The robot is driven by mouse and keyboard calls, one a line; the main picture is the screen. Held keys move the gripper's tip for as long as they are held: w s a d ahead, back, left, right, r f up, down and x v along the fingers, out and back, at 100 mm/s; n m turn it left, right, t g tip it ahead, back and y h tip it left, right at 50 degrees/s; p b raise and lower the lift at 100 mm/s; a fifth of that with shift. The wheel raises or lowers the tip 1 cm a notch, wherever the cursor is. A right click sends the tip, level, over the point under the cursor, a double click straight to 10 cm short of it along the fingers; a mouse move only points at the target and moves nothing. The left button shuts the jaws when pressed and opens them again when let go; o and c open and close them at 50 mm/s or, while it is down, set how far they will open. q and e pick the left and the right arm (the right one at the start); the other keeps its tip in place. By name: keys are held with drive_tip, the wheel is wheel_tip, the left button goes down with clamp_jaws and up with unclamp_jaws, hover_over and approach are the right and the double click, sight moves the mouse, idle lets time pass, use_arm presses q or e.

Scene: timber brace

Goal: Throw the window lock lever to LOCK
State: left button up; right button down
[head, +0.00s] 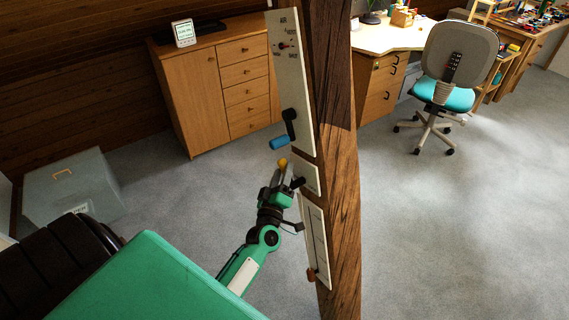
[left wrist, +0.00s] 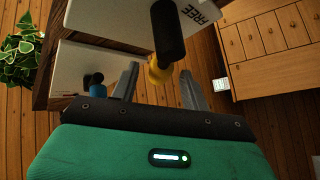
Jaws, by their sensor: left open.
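A timber post (head: 340,160) carries white panels. The small middle panel (head: 306,176) holds a dark lever whose yellow knob (head: 283,163) sticks out to the left. In the left wrist view the black lever (left wrist: 169,28) ends in the yellow knob (left wrist: 158,71), and the panel beside it reads FREE (left wrist: 193,12). My left gripper (head: 280,186) is at this lever. In the wrist view its open fingers (left wrist: 160,84) stand on either side of the knob; I cannot tell whether either touches it. My right gripper is out of view.
Above is a panel with a dial (head: 286,45) and a blue-handled crank (head: 281,142). Below is a slotted panel (head: 315,240) with a brown-orange handle (head: 311,274). A wooden cabinet (head: 215,85), grey box (head: 75,185) and office chair (head: 455,75) stand farther off.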

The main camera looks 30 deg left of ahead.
use_arm(q)
drive_tip(key=shift+x, duration=1.4)
clamp_jaws()
